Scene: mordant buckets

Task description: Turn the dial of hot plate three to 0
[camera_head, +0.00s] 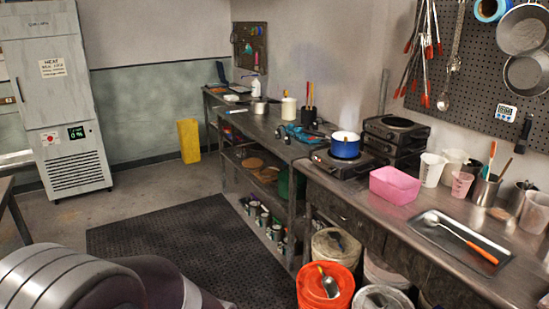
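A hot plate (336,170) stands on the metal counter with a blue pot (345,148) on it. To its right and further back, more hot plates (392,145) are stacked, with a dark burner (398,123) on top. The dials are too small to read, and I cannot tell which hot plate is number three. Neither of my grippers is in view. Only a grey, rounded part of my own body shows at the lower left, well away from the hot plates.
A pink tub (394,186), white jugs (431,169) and a metal tray (465,243) with an orange-handled ladle are on the counter. Orange (327,286) and white buckets stand in front below. A black floor mat (170,245) lies clear at the left.

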